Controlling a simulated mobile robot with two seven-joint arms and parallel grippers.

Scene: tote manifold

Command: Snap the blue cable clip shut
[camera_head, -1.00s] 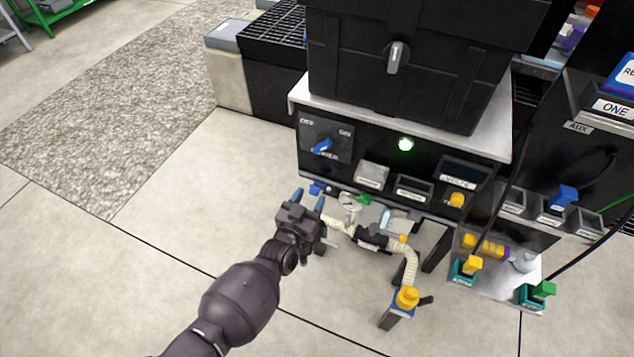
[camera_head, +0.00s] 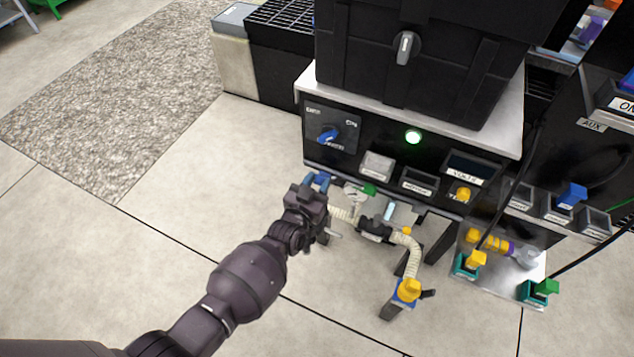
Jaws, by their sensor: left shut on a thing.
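The blue cable clip (camera_head: 324,177) sits under the lower left edge of the black control panel (camera_head: 341,170). My left gripper (camera_head: 316,182) reaches up to it from below, with its blue fingertips around it. The gripper is shut on the clip. The fingertips and the clip are both blue and overlap, so most of the clip is hidden, and I cannot tell whether its latch is open or closed. My right gripper is not in view.
A cream corrugated hose (camera_head: 404,242) runs just right of my gripper to a yellow-capped fitting (camera_head: 409,290). A green piece (camera_head: 369,189) is close by on the right. A black tote (camera_head: 420,60) stands above the panel.

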